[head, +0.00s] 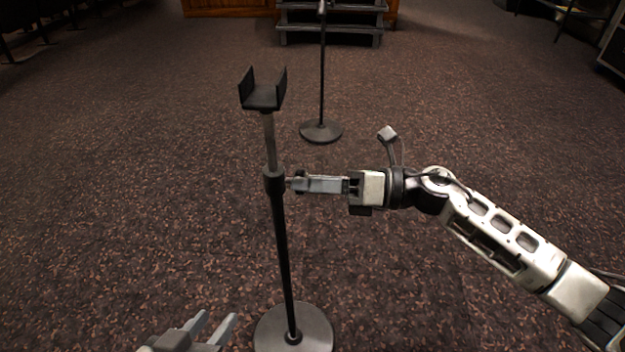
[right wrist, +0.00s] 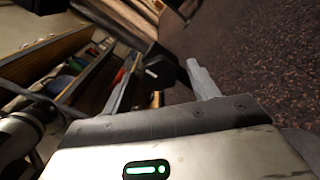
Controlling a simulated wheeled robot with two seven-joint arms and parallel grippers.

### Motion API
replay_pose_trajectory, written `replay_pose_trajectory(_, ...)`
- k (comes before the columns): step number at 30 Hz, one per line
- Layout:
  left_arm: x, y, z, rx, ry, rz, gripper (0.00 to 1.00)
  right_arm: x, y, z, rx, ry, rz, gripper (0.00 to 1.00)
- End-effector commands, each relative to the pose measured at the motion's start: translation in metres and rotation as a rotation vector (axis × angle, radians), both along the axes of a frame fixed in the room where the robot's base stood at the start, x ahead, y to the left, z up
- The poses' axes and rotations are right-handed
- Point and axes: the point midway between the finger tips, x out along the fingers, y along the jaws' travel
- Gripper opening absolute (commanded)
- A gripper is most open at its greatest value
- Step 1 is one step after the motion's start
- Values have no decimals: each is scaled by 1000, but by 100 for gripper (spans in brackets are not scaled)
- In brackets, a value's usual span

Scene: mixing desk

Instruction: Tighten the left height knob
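A black stand (head: 281,235) with a round base stands upright in the middle of the head view, with a U-shaped cradle (head: 263,96) on top. A collar (head: 274,181) sits partway up its pole, with a small dark height knob (head: 299,180) on its right side. My right gripper (head: 300,184) reaches in from the right at the knob. In the right wrist view the dark knob (right wrist: 166,72) shows between the open fingers, nearer the right finger; contact cannot be told. My left gripper (head: 215,324) is low at the bottom left, open and empty, away from the stand.
A second thin stand (head: 322,80) with a round base stands behind on the carpet (head: 150,180). Dark steps (head: 330,25) are at the back. The carpet left of the stand is clear.

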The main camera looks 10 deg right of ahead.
Motion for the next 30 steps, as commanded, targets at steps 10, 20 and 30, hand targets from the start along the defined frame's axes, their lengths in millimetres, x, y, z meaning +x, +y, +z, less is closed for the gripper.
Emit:
replay_pose_trajectory(10, 0, -1, 3, -4, -7, -1, 36, 0, 0, 0, -1, -3, 0, 59)
replay_pose_trajectory(20, 0, -1, 3, -5, -6, -1, 36, -12, -37, -1, -5, 1, -3, 59)
replay_pose_trajectory(30, -1, -1, 3, -4, -3, -1, 36, -37, -115, -1, -4, 2, -3, 59)
